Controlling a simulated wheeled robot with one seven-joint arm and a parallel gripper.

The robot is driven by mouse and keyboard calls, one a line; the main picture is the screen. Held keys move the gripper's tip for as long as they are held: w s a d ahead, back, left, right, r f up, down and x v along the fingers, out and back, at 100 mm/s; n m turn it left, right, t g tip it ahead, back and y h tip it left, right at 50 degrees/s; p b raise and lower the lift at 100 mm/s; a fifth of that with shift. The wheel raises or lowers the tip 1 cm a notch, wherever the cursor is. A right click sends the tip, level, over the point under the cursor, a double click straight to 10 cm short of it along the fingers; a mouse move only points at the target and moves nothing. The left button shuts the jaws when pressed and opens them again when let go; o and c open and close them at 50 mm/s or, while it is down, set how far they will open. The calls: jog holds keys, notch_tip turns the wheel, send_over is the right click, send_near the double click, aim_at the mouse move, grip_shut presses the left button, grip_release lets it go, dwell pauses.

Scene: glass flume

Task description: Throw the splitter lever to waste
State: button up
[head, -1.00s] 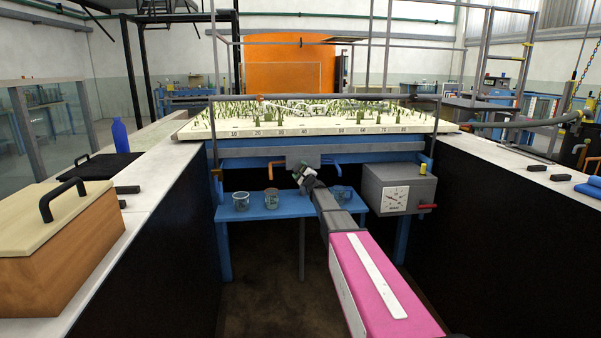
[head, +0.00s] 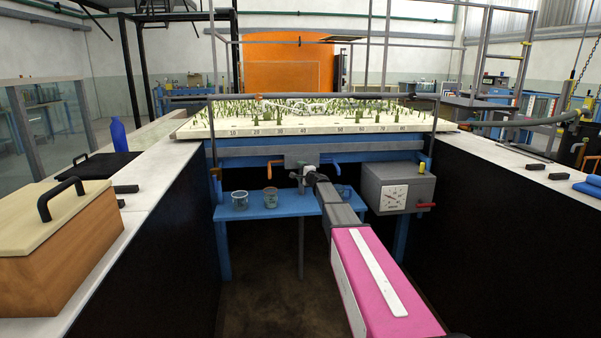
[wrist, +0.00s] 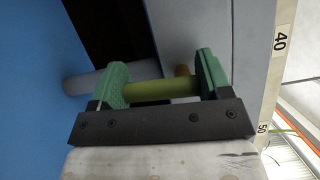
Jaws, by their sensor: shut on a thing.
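My gripper (head: 309,171) is at the front of the grey splitter box (head: 298,158), below the model bed's front edge. In the wrist view its green finger pads (wrist: 163,82) are shut on an olive-yellow bar, which I take as the splitter lever (wrist: 150,90). The bar lies across between the pads. In the head view my wrist hides the lever. I cannot tell which side it points to. A grey round pipe (wrist: 84,80) shows behind the left pad. A small brown end (wrist: 182,70) shows near the right pad.
Beakers (head: 240,200) stand on a blue shelf (head: 285,208) below and left of my gripper. A grey dial box (head: 412,188) with a red handle (head: 427,206) is at the right. Dark pit walls stand on both sides.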

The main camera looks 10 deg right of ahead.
jog(key=shift+d+n, duration=0.1)
jog(key=shift+n, duration=0.3)
jog(key=o, duration=0.9)
jog(key=v, duration=1.1)
jog(key=shift+r, duration=0.1)
